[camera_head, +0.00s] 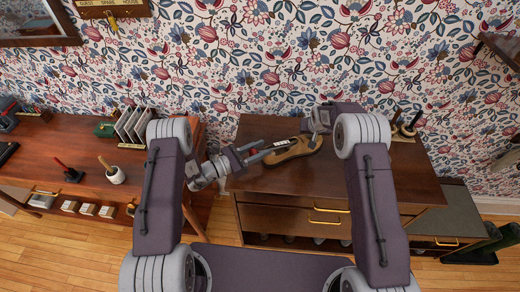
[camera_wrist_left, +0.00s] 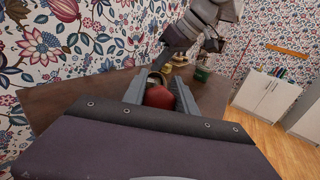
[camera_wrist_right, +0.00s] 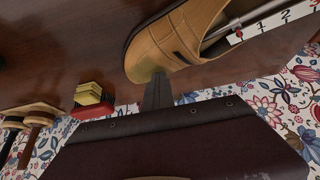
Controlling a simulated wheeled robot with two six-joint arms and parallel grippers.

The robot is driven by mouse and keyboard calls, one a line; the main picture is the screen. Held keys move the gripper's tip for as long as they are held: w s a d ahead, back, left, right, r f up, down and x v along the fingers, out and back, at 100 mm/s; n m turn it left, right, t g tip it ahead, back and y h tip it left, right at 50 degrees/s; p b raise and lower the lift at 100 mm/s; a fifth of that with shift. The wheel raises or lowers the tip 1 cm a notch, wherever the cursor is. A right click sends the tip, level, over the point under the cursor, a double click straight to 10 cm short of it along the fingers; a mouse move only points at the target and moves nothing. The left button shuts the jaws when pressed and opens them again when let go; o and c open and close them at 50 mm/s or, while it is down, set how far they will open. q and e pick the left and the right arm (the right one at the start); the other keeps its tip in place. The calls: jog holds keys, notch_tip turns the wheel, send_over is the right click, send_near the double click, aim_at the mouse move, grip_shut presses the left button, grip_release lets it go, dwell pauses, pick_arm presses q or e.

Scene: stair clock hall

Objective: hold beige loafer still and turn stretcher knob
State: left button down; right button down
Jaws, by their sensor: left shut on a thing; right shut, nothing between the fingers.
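The beige loafer (camera_head: 296,149) lies on the brown cabinet top (camera_head: 245,180). It also shows in the right wrist view (camera_wrist_right: 170,40), with a metal rod and a white numbered strip (camera_wrist_right: 272,24) at its opening. The red stretcher knob (camera_wrist_left: 160,97) is between the fingers of my left gripper (camera_head: 258,153), which is shut on it at the loafer's left end. My right gripper (camera_wrist_right: 158,82) is shut and empty at the loafer's toe. Its fingertips overlap the toe edge in the right wrist view; I cannot tell whether they press on it.
A red and yellow block (camera_wrist_right: 93,97) and brown round-topped pieces (camera_wrist_right: 38,118) stand near my right gripper. Upright pegs (camera_head: 405,124) stand at the cabinet's back right. The cabinet's front strip is clear.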

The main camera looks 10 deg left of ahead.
pick_arm(q)
jog(key=shift+m, duration=0.3)
jog(key=m, duration=0.1)
jog(key=m+g, duration=0.1)
jog(key=m, duration=0.2)
jog(key=shift+s+d+f+g+h, duration=0.1)
jog(key=shift+s+d+g+h, duration=0.15)
jog(key=shift+g+h, duration=0.15)
jog(key=shift+s+d+f+m+g+y, duration=0.15)
jog(key=shift+m+g, duration=0.5)
jog(key=shift+m, duration=1.6)
jog(key=shift+s+a+f+m+g+y, duration=0.15)
jog(key=shift+m+g, duration=0.45)
jog(key=shift+m, duration=1.7)
jog(key=shift+s+d+f+m+g+y, duration=0.15)
jog(key=shift+m+g, duration=0.5)
jog(key=shift+m, duration=1.6)
jog(key=c, duration=1)
grip_release()
